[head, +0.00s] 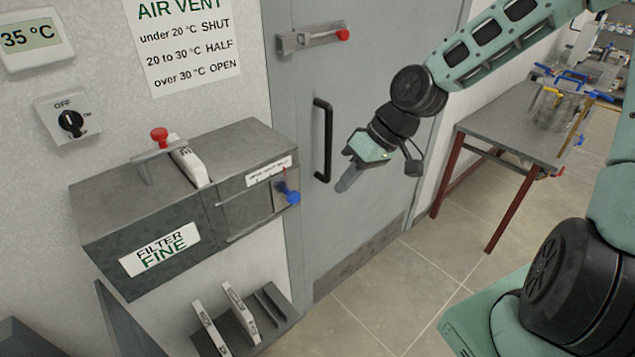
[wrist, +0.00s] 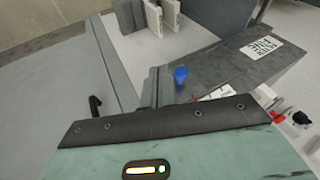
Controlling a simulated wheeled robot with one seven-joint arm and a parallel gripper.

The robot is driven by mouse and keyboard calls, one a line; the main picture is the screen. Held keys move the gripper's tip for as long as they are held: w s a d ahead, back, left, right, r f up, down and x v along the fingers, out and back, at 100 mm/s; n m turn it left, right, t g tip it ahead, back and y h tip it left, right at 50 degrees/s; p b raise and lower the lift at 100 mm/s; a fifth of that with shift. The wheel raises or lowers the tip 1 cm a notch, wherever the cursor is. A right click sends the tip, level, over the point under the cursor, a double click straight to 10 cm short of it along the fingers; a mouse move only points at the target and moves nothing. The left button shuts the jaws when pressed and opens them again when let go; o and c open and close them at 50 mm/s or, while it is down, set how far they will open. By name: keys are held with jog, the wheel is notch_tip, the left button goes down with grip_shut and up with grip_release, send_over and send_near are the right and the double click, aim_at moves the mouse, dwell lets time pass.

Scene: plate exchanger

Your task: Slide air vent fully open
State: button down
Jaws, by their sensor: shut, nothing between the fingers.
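The air vent is on the front of a grey metal box (head: 100,215) on the wall. Its blue knob (head: 291,196) sits at the right end of the slot, below a small white scale label (head: 268,172). The blue knob also shows in the wrist view (wrist: 181,74), just right of the fingers. My gripper (head: 346,182) is shut and empty, in front of the grey door, to the right of the knob and apart from it. In the wrist view my gripper (wrist: 158,82) shows as a closed pair of grey fingers.
A sign (head: 186,45) reads over 30 °C OPEN; the wall display (head: 33,38) reads 35 °C. A red-knobbed clamp (head: 157,160) and a white filter (head: 190,162) are on the box top. A black door handle (head: 323,140) stands behind my gripper. Filter rack (head: 262,310) below.

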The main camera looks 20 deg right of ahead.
aim_at(291, 195)
jog(key=w+d+r, duration=0.1)
jog(key=d+r+t, duration=0.1)
jog(key=d, duration=0.1)
jog(key=w+d+r+m+t+y, duration=0.1)
jog(key=shift+w+d+p, duration=0.2)
jog(key=shift+w+p, duration=0.1)
jog(key=shift+f, duration=0.1)
jog(key=w+a+f+p, duration=0.2)
jog(key=a+f, duration=0.5)
jog(key=a, duration=0.2)
jog(key=shift+w+a, duration=0.25)
jog(key=shift+a, duration=0.1)
jog(key=a, duration=0.2)
jog(key=s+a+b, duration=0.1)
jog(key=a, duration=0.1)
jog(key=s+a, duration=0.1)
jog(key=a, duration=0.1)
jog(key=shift+a, duration=0.15)
dwell(0.4)
